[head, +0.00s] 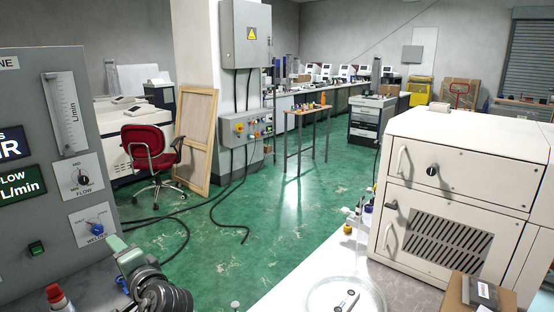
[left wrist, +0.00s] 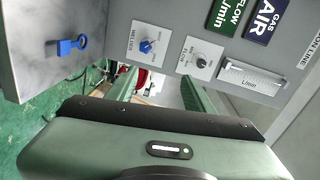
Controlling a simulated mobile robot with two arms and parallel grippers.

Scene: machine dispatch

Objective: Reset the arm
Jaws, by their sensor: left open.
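My left arm comes in at the bottom left of the head view, with its green-grey left gripper (head: 122,252) in front of the lower edge of a grey control panel (head: 60,130). The left wrist view shows the two green fingers of this gripper (left wrist: 160,88) apart, with nothing held between them. The panel also shows in the left wrist view (left wrist: 185,25), beyond the fingers, with a blue knob (left wrist: 146,46) and a black knob (left wrist: 201,62). My right gripper is not in view.
A blue piece with a ring (left wrist: 66,46) is on a grey surface in the left wrist view. A red-capped item (head: 57,298) stands at the bottom left. A white cabinet (head: 455,160) is at right. A red chair (head: 148,145) stands on open green floor (head: 270,215) with cables.

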